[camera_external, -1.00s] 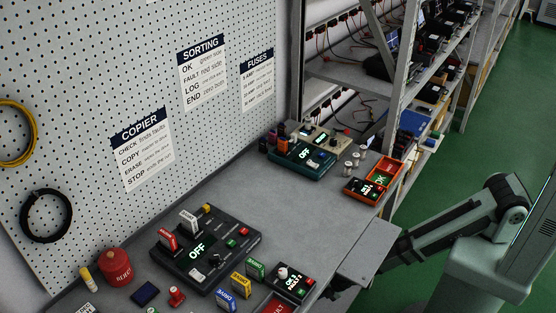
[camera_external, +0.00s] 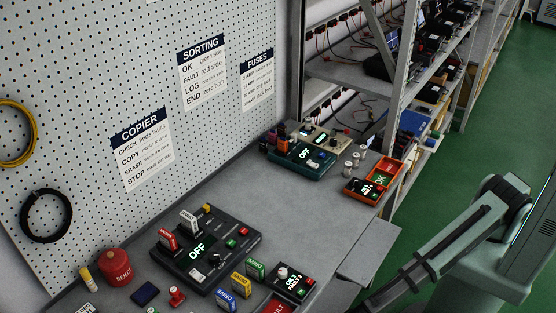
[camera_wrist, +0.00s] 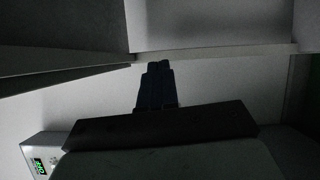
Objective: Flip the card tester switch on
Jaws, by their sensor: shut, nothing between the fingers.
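A black unit (camera_external: 222,268) with a lit OFF display, upright red and white cards and small buttons lies on the bench at front left. A teal unit (camera_external: 297,159), also showing OFF, stands at the far end. No label I can read says which is the card tester, and its switch is too small to make out. My gripper (camera_wrist: 158,64) shows in the wrist view as dark fingers, shut and empty, before pale, shadowed surfaces. The gripper is out of the external view; only my arm shows there, right of the bench.
Several coloured cards stand near a small fault counter box (camera_external: 293,281) at the front. A red reject can (camera_external: 116,268) stands at left. Orange trays (camera_external: 384,175) sit near the shelf rack. The middle of the grey bench (camera_external: 300,220) is clear. A small green display (camera_wrist: 39,166) shows in the wrist view.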

